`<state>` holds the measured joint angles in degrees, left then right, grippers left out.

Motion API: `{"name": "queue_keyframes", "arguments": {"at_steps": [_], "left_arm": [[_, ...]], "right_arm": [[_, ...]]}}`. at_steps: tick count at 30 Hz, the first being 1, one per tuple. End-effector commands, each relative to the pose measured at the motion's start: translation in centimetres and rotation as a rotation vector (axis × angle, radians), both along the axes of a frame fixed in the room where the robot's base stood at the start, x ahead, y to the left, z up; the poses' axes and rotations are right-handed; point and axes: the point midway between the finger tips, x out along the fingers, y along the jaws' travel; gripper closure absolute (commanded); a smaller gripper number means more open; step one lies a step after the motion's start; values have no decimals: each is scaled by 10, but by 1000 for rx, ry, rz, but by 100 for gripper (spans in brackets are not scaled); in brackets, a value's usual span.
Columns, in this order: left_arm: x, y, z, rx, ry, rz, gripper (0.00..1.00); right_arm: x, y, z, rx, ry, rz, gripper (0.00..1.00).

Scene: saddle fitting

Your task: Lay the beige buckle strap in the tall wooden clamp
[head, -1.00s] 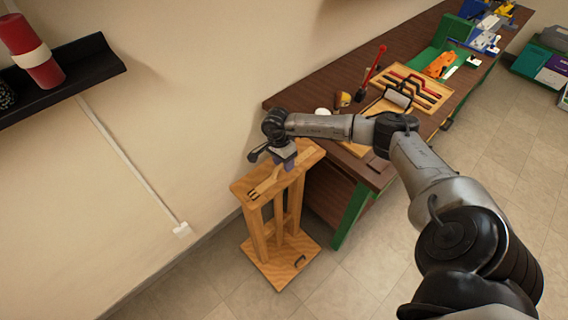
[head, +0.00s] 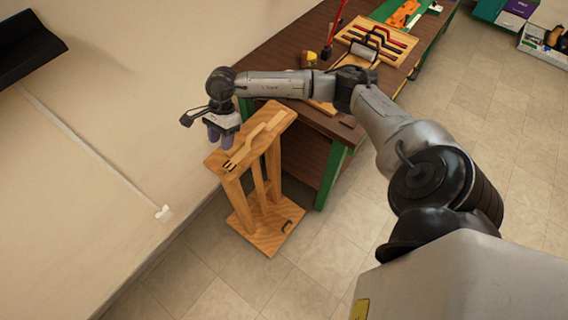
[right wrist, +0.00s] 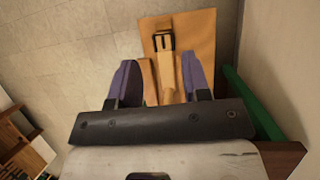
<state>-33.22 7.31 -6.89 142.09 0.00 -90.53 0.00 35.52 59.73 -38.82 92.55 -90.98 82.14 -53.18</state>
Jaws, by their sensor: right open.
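The tall wooden clamp (head: 274,165) stands on the floor beside the end of the workbench. The beige buckle strap (head: 262,132) lies along its top, with its buckle end toward the near left. I cannot tell whether it sits between the clamp's jaws. My right gripper (head: 221,140) hangs above the left side of the clamp top, apart from the strap. In the right wrist view the purple fingers are spread, with the strap (right wrist: 168,72) lying beyond and between them and its dark buckle (right wrist: 163,41) ahead. My left gripper is not in view.
The dark wooden workbench (head: 290,50) with green legs is just right of the clamp. It carries a wooden tool rack (head: 385,36) and a yellow tape measure (head: 309,58). A black wall shelf (head: 28,45) is at upper left. The floor in front is clear.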

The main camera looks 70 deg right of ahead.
Motion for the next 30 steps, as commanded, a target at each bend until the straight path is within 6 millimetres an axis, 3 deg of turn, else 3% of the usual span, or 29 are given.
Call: {"name": "queue_keyframes", "arguments": {"at_steps": [1,3,6,10,13,17,20,25,26,30], "left_arm": [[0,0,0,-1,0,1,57],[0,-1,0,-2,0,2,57],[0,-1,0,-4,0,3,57],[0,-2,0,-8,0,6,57],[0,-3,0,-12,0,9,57],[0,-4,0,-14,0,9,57],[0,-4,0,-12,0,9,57],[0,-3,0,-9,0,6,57],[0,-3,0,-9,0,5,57],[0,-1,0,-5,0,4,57]], "right_arm": [[0,44,-9,143,-32,-29,56],[2,100,-8,364,-70,-111,56],[1,163,7,679,-79,-276,56],[-1,211,36,1074,-16,-557,56],[-2,222,54,1350,83,-824,56],[-6,211,58,1650,262,-1228,56],[-18,192,43,1821,431,-1578,56],[-63,161,-11,1950,745,-2242,56],[-75,158,-23,-1918,-788,2330,56],[-138,153,-68,-1382,-771,2198,56]]}}
